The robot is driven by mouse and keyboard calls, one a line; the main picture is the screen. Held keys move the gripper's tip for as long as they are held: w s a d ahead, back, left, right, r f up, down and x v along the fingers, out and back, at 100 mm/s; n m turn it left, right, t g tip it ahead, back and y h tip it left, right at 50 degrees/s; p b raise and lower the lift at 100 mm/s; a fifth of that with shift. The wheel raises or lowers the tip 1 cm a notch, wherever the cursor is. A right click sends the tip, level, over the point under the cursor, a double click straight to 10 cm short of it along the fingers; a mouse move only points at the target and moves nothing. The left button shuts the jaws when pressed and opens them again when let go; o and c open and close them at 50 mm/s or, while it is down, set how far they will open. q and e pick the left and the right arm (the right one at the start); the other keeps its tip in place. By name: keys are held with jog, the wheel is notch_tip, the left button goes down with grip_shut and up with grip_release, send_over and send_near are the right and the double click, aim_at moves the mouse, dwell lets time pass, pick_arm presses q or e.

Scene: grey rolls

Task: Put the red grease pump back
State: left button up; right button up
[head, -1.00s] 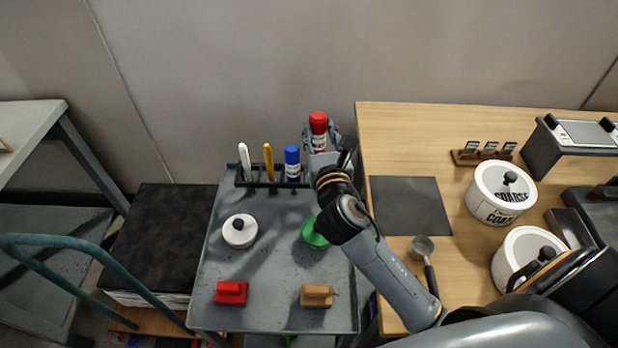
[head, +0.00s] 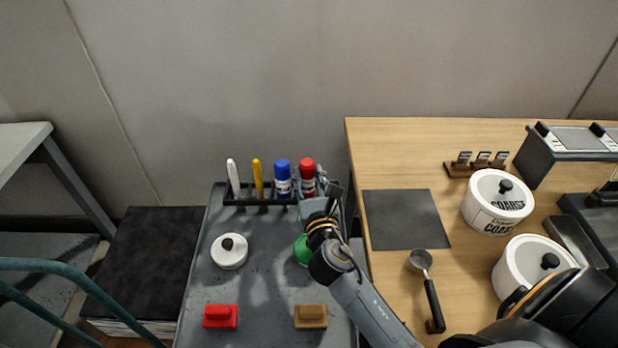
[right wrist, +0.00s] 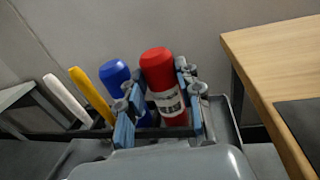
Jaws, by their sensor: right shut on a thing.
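The red grease pump (head: 308,176) stands upright at the right end of the black rack (head: 262,200) on the grey cart. My right gripper (head: 312,184) is shut around it. In the right wrist view, the blue fingers of my right gripper (right wrist: 160,108) press both sides of the red pump (right wrist: 160,75), and its lower part is at the rack (right wrist: 100,133). Its base is hidden, so I cannot tell whether it is fully seated. My left gripper is not in view.
A blue bottle (head: 283,178), a yellow tool (head: 258,178) and a white tool (head: 233,177) stand in the rack left of the pump. A white lidded pot (head: 229,252), a green item (head: 301,250), a red block (head: 220,316) and a brown block (head: 311,316) sit on the cart.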

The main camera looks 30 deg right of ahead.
jog(key=o, duration=0.8)
jog(key=shift+f, duration=0.1)
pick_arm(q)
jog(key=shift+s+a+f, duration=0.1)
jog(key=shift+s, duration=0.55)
pick_arm(e)
jog(key=shift+o, duration=0.4)
jog(key=shift+s, duration=0.2)
jog(key=b+v, duration=0.1)
jog(key=v, duration=0.9)
jog(key=shift+s+a+b, duration=0.15)
jog(key=shift+s+b, duration=0.15)
jog(key=shift+b, duration=0.05)
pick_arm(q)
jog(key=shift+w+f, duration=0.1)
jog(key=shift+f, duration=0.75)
pick_arm(e)
jog(key=shift+s+a+r, duration=0.15)
jog(key=shift+s+r, duration=0.1)
jog(key=shift+s, duration=0.3)
